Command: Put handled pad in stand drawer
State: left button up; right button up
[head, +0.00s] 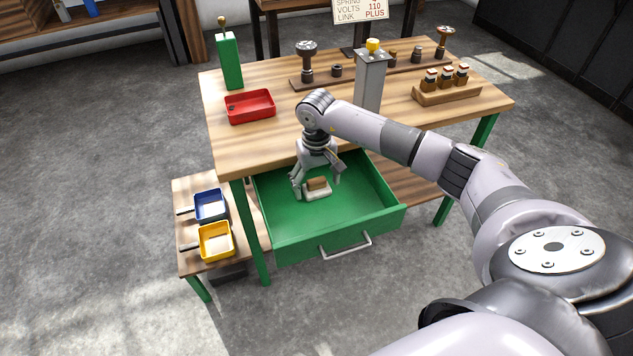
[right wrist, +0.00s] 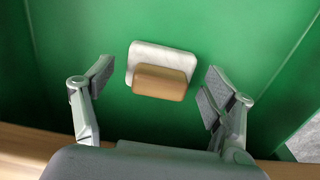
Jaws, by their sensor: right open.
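The handled pad (head: 317,187) lies in the open green drawer (head: 290,229) of the wooden stand. It has a white base and a tan wooden handle. In the right wrist view the pad (right wrist: 160,72) rests on the green drawer floor. My right gripper (head: 317,187) is inside the drawer, fingers spread on either side of the pad. In the wrist view there is a gap between each finger and the pad, so the gripper is open and empty. My left gripper is not in view.
A red tray (head: 250,106), a green bottle-like post (head: 230,60), a grey post (head: 370,80) and a wooden block with dark-capped pieces (head: 447,91) stand on the tabletop. A low side table at the left holds a blue tray (head: 198,214) and a yellow tray (head: 202,252).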

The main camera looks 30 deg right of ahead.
aim_at(317, 180)
pick_arm(q)
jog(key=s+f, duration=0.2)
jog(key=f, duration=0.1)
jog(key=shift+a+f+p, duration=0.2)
jog(key=shift+p, duration=0.2)
pick_arm(e)
notch_tip(317, 180, up, 12)
